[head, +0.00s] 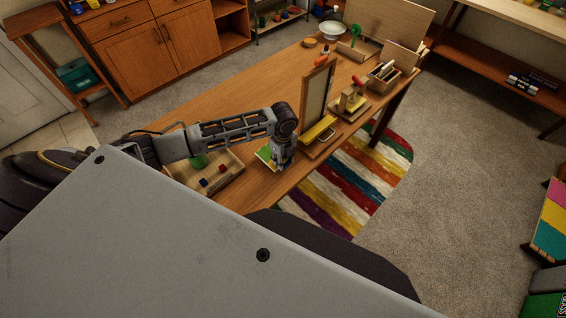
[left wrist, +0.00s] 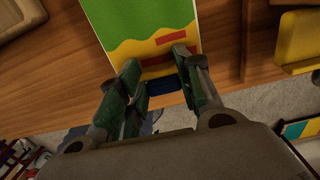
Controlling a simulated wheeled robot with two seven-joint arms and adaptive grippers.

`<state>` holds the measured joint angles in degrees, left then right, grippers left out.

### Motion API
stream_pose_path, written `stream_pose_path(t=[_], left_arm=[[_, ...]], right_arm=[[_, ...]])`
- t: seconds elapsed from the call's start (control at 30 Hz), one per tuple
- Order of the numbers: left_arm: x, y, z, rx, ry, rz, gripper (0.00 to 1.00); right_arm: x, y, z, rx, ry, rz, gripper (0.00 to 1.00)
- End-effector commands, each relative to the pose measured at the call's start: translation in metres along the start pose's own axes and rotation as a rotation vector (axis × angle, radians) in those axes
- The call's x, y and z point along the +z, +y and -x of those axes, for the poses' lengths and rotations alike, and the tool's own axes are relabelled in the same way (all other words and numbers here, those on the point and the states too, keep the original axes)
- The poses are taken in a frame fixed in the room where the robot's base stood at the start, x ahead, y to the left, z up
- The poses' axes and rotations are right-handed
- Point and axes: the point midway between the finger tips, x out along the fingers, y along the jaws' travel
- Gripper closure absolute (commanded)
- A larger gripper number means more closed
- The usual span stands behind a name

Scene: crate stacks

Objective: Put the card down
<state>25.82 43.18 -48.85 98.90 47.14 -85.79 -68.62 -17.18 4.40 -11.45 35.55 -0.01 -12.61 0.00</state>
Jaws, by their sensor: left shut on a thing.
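A card (left wrist: 140,20) with green, yellow and red areas fills the top middle of the left wrist view. Its green part (head: 264,154) also shows in the head view, by the table's near edge. My left gripper (head: 281,163) points down over that edge. In the left wrist view its fingers (left wrist: 155,58) are shut on the card's near end, which they partly cover. I cannot tell whether the card touches the table. My right gripper is not in view.
The wooden table (head: 218,107) has a tray (head: 231,174) with small blocks left of the card. An upright framed panel (head: 315,98) and a yellow piece (head: 317,130) stand to its right. A striped rug (head: 345,185) lies below the edge.

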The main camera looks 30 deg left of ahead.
Motion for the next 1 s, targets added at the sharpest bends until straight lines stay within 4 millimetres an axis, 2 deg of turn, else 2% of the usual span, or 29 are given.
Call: stream_pose_path(t=[0.23, 0.73, 0.77, 0.8, 0.9, 1.0], left_arm=[[-0.001, 0.001, -0.024, 0.002, 0.001, 0.001, 0.81], [-0.001, 0.000, -0.029, 0.001, 0.001, 0.000, 0.81], [-0.001, 0.000, -0.029, 0.000, 0.001, 0.000, 0.61], [-0.001, 0.000, -0.029, 0.000, 0.001, 0.000, 0.56], [-0.001, 0.000, -0.029, 0.001, 0.001, 0.000, 0.44], [-0.001, 0.000, -0.029, 0.001, 0.001, 0.000, 0.44]], right_arm=[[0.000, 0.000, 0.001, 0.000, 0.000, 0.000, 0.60], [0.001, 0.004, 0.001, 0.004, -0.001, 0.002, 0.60], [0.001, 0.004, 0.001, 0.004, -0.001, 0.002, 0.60], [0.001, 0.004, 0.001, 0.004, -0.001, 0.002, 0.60], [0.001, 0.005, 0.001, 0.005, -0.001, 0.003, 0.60], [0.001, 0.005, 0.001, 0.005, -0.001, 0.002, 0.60]])
